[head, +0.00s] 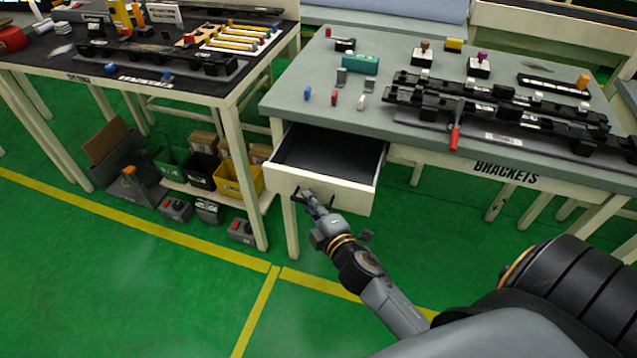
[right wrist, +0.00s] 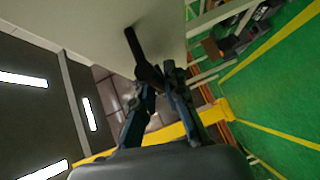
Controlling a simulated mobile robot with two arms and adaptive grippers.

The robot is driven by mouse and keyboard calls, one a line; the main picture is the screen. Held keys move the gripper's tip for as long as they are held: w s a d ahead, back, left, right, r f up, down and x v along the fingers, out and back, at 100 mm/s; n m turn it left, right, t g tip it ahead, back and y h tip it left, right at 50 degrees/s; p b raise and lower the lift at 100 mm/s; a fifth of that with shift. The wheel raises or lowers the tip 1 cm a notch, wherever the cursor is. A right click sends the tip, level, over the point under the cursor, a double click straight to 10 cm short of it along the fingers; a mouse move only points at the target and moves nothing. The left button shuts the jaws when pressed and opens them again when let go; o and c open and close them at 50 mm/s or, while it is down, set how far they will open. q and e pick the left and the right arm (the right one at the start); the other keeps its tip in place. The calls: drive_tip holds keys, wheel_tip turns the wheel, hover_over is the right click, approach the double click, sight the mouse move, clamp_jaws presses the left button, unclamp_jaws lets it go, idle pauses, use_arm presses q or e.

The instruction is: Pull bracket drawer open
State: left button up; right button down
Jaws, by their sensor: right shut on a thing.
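The bracket drawer (head: 320,183) is a cream drawer under the left end of the brackets table (head: 395,116). It is pulled out, and its dark inside (head: 330,154) shows and looks empty. My right gripper (head: 312,199) is at the drawer's front, shut on the dark drawer handle (head: 328,203). In the right wrist view the fingers (right wrist: 157,92) close around the black handle (right wrist: 141,52) on the pale drawer front (right wrist: 165,28). My left gripper is not in view.
Several brackets, small colored clips and a red-handled tool (head: 455,138) lie on the tabletop. A second table (head: 140,88) stands at the left, with bins (head: 238,178) on its lower shelf. The green floor (head: 150,270) in front is clear.

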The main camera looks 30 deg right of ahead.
drive_tip(key=shift+s+a, duration=1)
drive_tip(key=shift+a, duration=0.1)
drive_tip(key=c, duration=1.4)
unclamp_jaws()
drive_tip(key=shift+o, duration=0.2)
drive_tip(key=s+r, duration=0.1)
drive_tip(key=s, duration=1)
drive_tip(key=shift+s+a+r, duration=0.35)
drive_tip(key=shift+s+a, duration=0.05)
